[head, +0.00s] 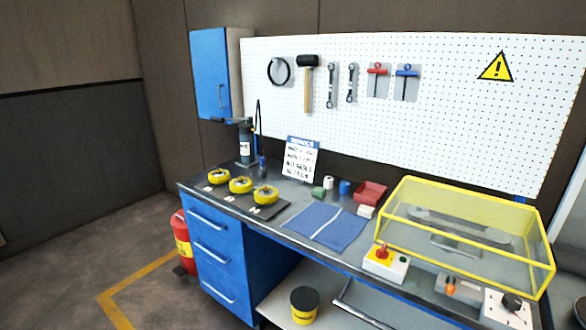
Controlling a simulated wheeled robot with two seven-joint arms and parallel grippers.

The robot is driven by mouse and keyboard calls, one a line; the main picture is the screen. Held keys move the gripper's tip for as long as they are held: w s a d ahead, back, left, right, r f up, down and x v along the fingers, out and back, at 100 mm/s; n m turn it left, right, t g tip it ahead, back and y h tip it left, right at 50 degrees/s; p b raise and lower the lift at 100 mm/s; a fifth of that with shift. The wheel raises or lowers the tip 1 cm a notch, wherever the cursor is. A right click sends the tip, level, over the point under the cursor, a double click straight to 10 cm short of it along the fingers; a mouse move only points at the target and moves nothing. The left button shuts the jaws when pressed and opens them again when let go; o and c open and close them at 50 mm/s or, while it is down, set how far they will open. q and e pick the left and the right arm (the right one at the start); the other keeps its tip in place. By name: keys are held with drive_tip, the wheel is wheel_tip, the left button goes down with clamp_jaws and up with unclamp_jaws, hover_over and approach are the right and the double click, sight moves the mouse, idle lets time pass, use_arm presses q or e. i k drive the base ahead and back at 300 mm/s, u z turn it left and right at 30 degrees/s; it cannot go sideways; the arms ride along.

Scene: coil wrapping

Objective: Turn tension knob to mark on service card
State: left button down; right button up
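The service card (300,160) stands upright at the back of the bench, white with a blue header. Its lines of text are too small to read. A black knob (513,301) sits on a white plate with dark marks at the lower right; it looks like the tension knob. Its pointer setting is too small to tell. Neither of my grippers shows in the head view.
A yellow-framed clear guard (477,205) covers a mechanism behind the knob. A red-and-yellow switch box (385,262) and an orange-knobbed unit (452,288) stand left of the knob. A blue mat (325,228), yellow rolls (240,185) and a red bin (370,193) occupy the bench.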

sight(512, 302)
drive_tip(key=z, duration=0.5)
drive_tip(key=i, duration=0.6)
drive_tip(key=z, duration=1.7)
